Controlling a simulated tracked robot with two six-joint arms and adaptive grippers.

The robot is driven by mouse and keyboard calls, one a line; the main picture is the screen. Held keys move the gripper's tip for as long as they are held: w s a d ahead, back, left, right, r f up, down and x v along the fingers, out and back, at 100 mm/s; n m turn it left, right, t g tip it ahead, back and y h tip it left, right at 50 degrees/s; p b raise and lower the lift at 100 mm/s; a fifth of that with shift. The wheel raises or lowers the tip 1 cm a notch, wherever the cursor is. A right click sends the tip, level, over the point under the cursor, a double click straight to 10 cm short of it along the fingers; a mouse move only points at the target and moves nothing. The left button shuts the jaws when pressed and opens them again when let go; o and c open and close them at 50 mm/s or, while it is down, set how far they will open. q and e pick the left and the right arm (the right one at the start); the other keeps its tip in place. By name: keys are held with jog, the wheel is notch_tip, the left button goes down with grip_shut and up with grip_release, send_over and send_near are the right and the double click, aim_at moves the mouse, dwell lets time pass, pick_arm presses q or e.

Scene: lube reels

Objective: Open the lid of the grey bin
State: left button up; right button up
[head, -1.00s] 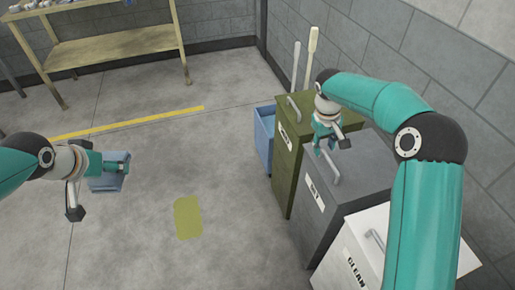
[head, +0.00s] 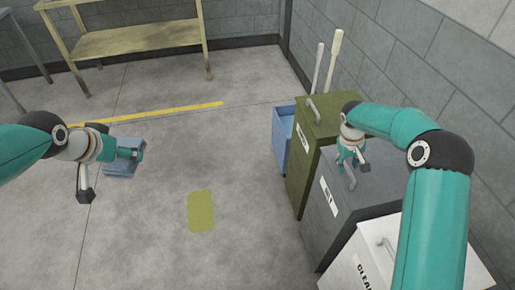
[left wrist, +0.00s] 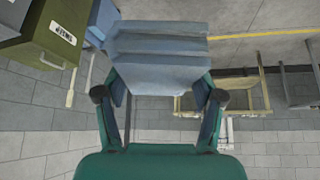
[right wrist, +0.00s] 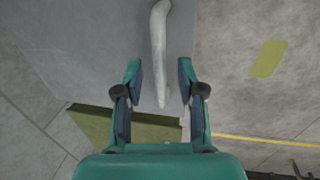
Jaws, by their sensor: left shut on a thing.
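The grey bin (head: 325,225) stands between the olive bin and the white bin, its lid closed. Its lid has a pale bar handle (right wrist: 159,50), also partly seen in the head view (head: 351,182). My right gripper (head: 350,163) is above the lid, pointing down. In the right wrist view its fingers (right wrist: 160,90) are apart, one on each side of the handle, with gaps visible. My left gripper (head: 132,156) is shut on a blue folded cloth (left wrist: 160,45), held over open floor away from the bins.
The olive bin (head: 300,165) and white bin (head: 345,265) flank the grey bin. A blue container (head: 283,138) and two upright pale handles (head: 334,60) are behind, near the wall. A yellow table (head: 135,40) stands at the back left.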

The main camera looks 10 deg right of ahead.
jog(key=shift+d+f, duration=0.1)
jog(key=shift+f, duration=0.2)
grip_shut()
